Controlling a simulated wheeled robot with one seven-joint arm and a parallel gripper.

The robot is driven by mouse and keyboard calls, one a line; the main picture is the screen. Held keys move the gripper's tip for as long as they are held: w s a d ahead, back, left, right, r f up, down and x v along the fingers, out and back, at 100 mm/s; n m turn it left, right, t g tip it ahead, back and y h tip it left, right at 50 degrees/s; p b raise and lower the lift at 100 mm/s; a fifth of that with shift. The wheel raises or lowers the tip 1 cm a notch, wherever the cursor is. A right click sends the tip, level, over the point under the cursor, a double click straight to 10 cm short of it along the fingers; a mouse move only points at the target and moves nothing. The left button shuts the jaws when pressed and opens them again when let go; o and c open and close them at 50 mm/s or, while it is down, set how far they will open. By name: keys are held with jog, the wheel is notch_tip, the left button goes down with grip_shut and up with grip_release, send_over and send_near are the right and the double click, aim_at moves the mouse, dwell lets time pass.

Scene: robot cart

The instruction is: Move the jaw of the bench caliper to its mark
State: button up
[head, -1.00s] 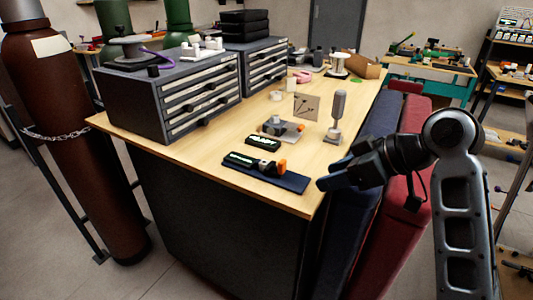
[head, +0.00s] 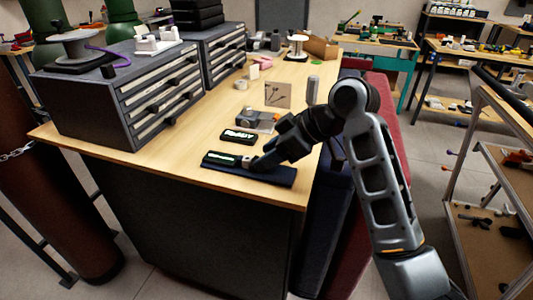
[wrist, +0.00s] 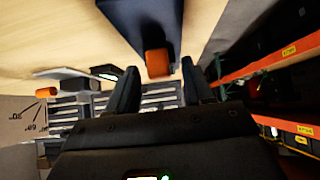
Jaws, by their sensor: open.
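In the wrist view, the orange block (wrist: 157,63) stands at the end of the dark blue bar (wrist: 140,22). My open gripper's two fingers (wrist: 159,75) lie to either side of the block in the picture. I cannot tell whether either finger touches it. I cannot make out the mark.
A second small display (head: 238,136) lies behind the caliper. A grey fixture (head: 257,119) and a card (head: 278,94) stand farther back. Grey drawer cabinets (head: 150,90) fill the left of the bench. Bare wood (head: 160,160) lies left of the caliper.

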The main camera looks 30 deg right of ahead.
jog(key=shift+w+a+f, duration=0.25)
jog(key=shift+f, duration=0.1)
jog(key=shift+c, duration=0.2)
grip_shut()
